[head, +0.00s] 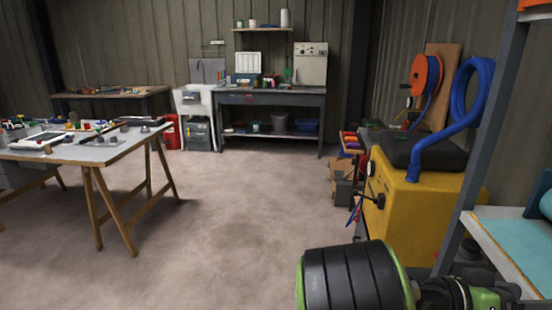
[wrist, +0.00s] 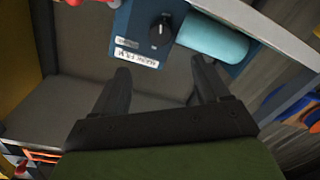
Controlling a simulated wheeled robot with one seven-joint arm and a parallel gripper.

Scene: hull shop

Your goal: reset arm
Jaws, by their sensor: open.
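My gripper (wrist: 163,75) shows in the wrist view with its two dark fingers spread apart and nothing between them. Beyond the fingertips is a blue box (wrist: 140,15) with a black knob and white labels. A teal cylinder (wrist: 212,38) lies against it. I cannot tell how far the fingertips are from the box. In the head view, black and green links of my arm are low at the right. My gripper is not clearly seen there.
A yellow machine (head: 408,205) with a blue hose (head: 468,100) stands at the right. Beside it is a metal shelf (head: 505,235). A cluttered trestle table (head: 95,150) is at the left. A workbench (head: 270,98) stands at the back. The middle floor is clear.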

